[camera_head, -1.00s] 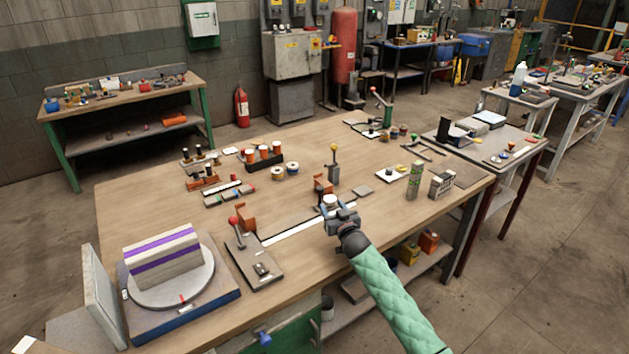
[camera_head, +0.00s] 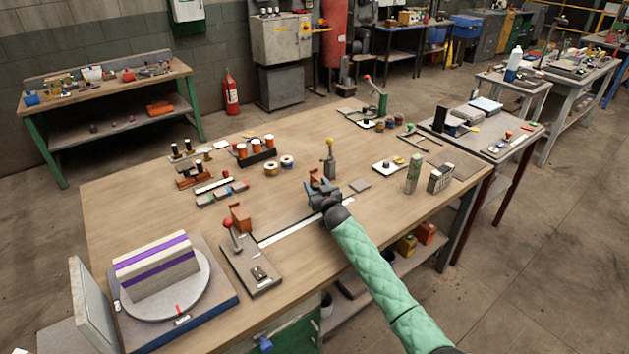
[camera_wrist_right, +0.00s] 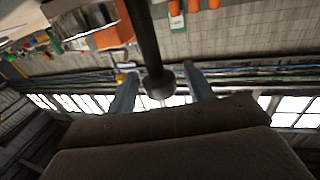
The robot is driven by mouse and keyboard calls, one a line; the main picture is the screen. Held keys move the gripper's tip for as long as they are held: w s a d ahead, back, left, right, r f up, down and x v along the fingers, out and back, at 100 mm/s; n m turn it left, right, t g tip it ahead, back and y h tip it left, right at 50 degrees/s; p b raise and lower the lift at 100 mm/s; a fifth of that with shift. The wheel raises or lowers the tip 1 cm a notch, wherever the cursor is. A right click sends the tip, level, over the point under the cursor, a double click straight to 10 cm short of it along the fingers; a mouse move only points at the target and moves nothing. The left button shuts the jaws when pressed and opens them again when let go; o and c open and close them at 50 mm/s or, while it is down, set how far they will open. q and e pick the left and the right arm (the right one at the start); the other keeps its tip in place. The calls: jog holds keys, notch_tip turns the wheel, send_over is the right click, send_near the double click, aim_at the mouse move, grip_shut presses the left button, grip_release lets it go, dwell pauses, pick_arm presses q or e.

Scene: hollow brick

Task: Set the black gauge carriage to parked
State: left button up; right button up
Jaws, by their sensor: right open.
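The gauge rail runs diagonally near the table's front edge, with a white strip (camera_head: 292,228) along it. An orange bracket (camera_head: 240,217) stands by its left end, and another is partly visible behind my right gripper (camera_head: 323,187). My right gripper is over the rail's right end and hides what sits there, so I cannot make out the black carriage in the head view. In the right wrist view, my open right gripper (camera_wrist_right: 162,88) has a finger on each side of a dark rod with a rounded end (camera_wrist_right: 158,80). I cannot tell whether they touch. My left gripper is out of view.
A red-knobbed lever plate (camera_head: 252,265) and a turntable (camera_head: 168,295) with a striped block stand left of the rail. A yellow-knobbed post (camera_head: 330,160) is just behind my gripper. A green-marked block (camera_head: 413,175) stands to the right.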

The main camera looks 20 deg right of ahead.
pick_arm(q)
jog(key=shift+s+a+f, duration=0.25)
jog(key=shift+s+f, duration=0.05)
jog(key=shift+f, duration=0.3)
pick_arm(e)
jog(key=shift+w+a, duration=0.1)
jog(key=shift+w, duration=0.75)
